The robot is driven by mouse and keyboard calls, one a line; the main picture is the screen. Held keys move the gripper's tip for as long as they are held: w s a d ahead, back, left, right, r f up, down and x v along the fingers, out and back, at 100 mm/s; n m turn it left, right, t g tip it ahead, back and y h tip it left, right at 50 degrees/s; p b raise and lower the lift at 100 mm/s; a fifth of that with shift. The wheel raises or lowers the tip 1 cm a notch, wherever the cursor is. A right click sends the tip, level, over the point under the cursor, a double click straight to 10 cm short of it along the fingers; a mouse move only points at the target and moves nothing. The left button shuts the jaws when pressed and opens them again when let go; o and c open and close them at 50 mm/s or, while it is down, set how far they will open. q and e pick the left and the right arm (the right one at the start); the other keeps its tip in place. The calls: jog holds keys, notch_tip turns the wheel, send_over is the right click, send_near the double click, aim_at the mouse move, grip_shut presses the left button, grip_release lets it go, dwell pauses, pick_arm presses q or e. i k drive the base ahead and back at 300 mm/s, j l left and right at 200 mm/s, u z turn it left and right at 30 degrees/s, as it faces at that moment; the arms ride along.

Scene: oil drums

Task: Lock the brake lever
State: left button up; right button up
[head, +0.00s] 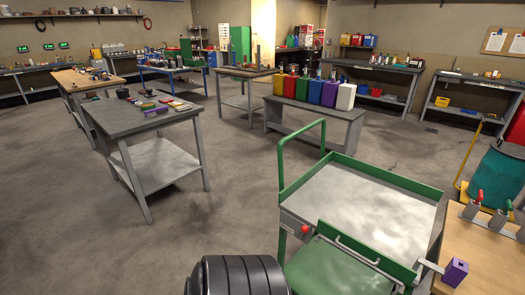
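A green cart (352,258) with a grey top tray and a green push handle (283,165) stands at the lower middle right. A small red knob (304,229) sits on a grey plate at its near left corner; it may be the end of the brake lever, but the lever's shape and position are too small to tell. A grey flat piece (430,266) sticks out at the cart's near right corner; I cannot tell what it is. Neither of my grippers shows in the head view.
A black ribbed cylinder (238,276) fills the bottom edge, left of the cart. A wooden bench (490,262) with a purple block (456,270) and small valves stands close on the right. A grey table (145,115) stands left. Open floor (225,205) lies between.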

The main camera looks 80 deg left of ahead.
aim_at(304, 229)
jog(key=u, duration=2)
